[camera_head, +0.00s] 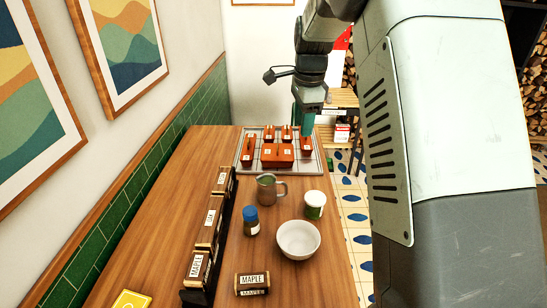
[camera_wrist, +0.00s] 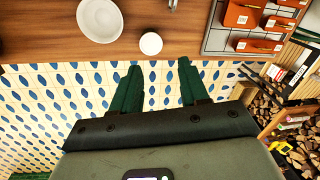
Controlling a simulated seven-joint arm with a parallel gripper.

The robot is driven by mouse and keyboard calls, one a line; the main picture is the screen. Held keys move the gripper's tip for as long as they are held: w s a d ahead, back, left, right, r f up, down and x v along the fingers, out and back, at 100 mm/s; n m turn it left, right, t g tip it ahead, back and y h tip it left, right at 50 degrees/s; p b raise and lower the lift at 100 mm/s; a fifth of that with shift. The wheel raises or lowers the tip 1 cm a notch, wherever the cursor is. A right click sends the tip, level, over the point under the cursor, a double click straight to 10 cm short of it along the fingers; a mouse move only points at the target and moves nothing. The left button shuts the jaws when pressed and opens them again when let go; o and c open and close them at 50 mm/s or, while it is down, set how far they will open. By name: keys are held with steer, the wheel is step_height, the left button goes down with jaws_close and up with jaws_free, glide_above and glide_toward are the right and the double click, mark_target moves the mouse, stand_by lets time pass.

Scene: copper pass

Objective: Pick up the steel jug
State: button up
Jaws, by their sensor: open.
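The steel jug (camera_head: 266,190) stands upright on the wooden table, near the middle, with its handle on the right side. In the wrist view only a small grey piece at the top edge may be part of it; I cannot tell. My gripper (camera_wrist: 157,78) is open and empty, its two green fingers apart over the patterned floor beyond the table edge. In the head view my gripper (camera_head: 308,124) hangs near the far right corner of the table, behind and to the right of the jug and well apart from it.
Bare wood (camera_head: 165,200) lies farther left.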

mark_target(286, 185)
steer(key=w+a+f+m, duration=0.1)
steer(key=w+f+m, duration=0.1)
steer(key=f, duration=0.6)
steer(key=w+a+f+m+g, duration=0.1)
steer(key=w+f+m, duration=0.1)
steer(key=f, duration=0.6)
steer(key=w+a+f+m, duration=0.1)
steer(key=w+f+m, duration=0.1)
steer(key=f, duration=0.7)
steer(key=shift+w+a+g, duration=0.1)
steer(key=shift+w+g, duration=0.3)
step_height(286, 185, down, 6)
steer(key=shift+w+a+f, duration=0.15)
jaws_close()
